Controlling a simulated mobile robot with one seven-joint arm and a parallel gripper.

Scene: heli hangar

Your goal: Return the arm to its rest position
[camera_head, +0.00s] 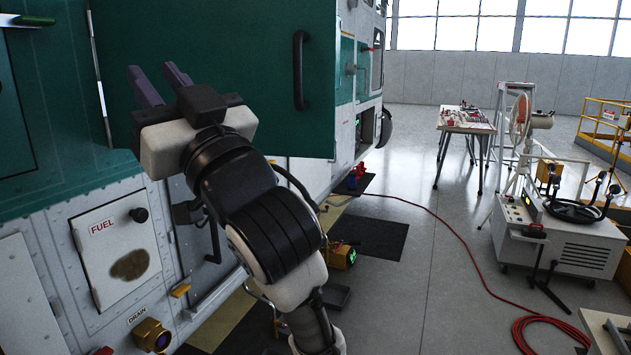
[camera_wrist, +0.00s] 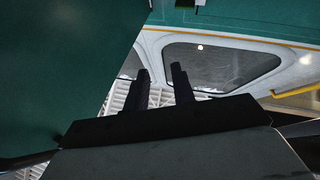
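My gripper (camera_head: 155,80) is raised in front of the green side of the helicopter (camera_head: 220,60), at upper left in the head view. Its two dark fingers point up and stand apart with nothing between them. In the wrist view the fingers of my gripper (camera_wrist: 161,70) also show a gap and hold nothing. My arm (camera_head: 270,220) reaches up from the bottom middle and is bent at its joints. I cannot tell how far the fingers are from the green panel behind them.
A dark door handle (camera_head: 300,70) and a FUEL panel (camera_head: 115,250) are on the helicopter side. A red hose (camera_head: 470,255) crosses the floor to a grey cart (camera_head: 550,245). A tool table (camera_head: 466,122) stands farther back. The middle floor is mostly open.

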